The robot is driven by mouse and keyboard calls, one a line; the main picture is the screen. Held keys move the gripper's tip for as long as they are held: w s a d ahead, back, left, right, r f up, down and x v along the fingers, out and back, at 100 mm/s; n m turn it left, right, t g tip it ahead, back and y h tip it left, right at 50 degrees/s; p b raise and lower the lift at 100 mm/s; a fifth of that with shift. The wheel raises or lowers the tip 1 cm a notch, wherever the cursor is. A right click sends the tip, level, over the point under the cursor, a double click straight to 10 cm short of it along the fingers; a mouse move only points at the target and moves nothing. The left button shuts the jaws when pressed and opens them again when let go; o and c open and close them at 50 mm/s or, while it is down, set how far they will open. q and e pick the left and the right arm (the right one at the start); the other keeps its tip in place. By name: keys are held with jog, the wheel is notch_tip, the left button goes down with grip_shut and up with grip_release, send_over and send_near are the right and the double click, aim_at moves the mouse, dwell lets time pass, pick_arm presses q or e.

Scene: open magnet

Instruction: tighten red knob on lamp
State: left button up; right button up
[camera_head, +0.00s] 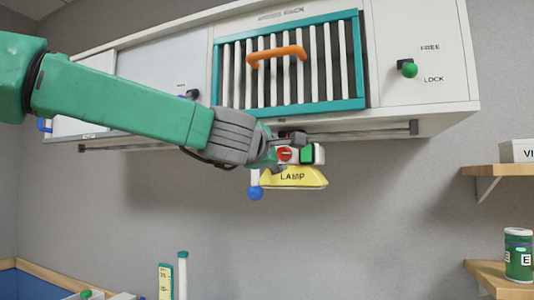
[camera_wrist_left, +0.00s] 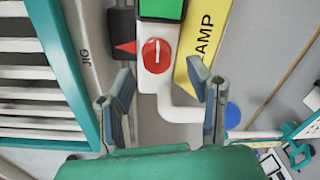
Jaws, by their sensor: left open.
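The red knob (camera_wrist_left: 157,55) is round with a white line and sits on a white block of the lamp, between my open fingers' lines in the left wrist view. It also shows in the head view (camera_head: 284,154), partly beside my gripper. The yellow lamp shade (camera_head: 293,178) is marked LAMP and hangs under the cabinet; its lettered side shows in the left wrist view (camera_wrist_left: 203,42). My left gripper (camera_head: 286,152) is open and empty, close to the knob; its fingers (camera_wrist_left: 160,88) are spread to either side below it. I cannot tell any contact. My right gripper is not in view.
A green block (camera_wrist_left: 162,9) sits next to the knob. A blue ball (camera_head: 255,193) hangs beside the shade. The cabinet (camera_head: 420,95) above has a teal slatted door (camera_head: 361,60) with an orange handle (camera_head: 277,54). Shelves (camera_head: 500,171) stand at right. The wall below the lamp is clear.

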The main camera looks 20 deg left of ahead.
pick_arm(q)
jog(key=s, duration=0.9)
jog(key=shift+a, duration=0.25)
